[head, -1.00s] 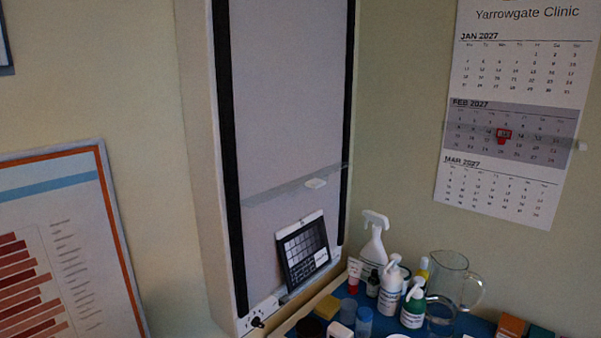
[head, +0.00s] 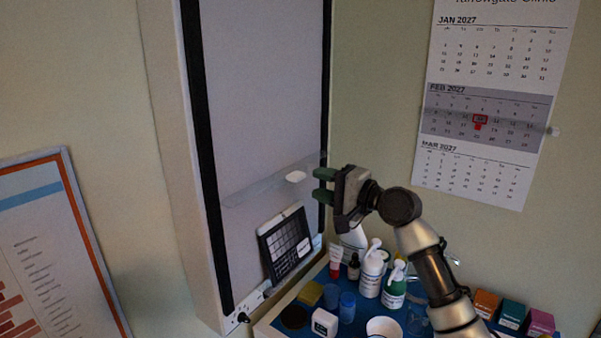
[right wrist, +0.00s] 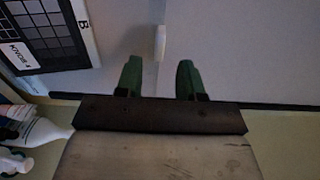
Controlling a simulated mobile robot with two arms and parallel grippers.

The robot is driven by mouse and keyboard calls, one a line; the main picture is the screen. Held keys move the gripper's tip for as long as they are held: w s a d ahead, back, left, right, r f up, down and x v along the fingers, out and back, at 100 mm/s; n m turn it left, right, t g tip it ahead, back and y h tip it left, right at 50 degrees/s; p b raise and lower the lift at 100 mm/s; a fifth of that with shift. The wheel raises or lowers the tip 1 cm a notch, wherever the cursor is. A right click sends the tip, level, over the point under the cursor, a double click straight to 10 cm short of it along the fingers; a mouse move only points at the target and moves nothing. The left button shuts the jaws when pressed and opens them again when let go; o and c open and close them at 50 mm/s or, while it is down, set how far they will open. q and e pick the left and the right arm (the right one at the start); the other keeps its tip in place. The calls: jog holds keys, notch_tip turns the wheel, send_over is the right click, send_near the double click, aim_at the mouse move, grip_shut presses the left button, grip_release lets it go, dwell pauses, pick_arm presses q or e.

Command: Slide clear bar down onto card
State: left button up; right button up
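The clear bar (head: 250,188) spans the light panel between two dark side rails, with a white knob (head: 296,177) toward its right. The card (head: 284,246), dark with a grid of patches, leans on the panel below the bar, apart from it. My right gripper (head: 320,184) is open and empty, just right of the knob. In the right wrist view, the knob (right wrist: 160,43) lies ahead of the gap between the green fingertips (right wrist: 158,76), not gripped. The card (right wrist: 48,36) shows there at upper left. My left gripper is not in view.
Below, a blue-topped surface (head: 330,278) holds bottles (head: 371,268), cups (head: 347,307), a yellow sponge (head: 309,293) and small boxes (head: 486,303). My right arm passes over it. A calendar (head: 490,110) hangs on the right wall. The panel between bar and card is clear.

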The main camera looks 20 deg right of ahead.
aim_at(302, 179)
jog(key=p+x, duration=0.1)
jog(key=x, duration=0.4)
jog(key=shift+w+a, duration=0.2)
jog(key=shift+w, duration=0.05)
grip_shut()
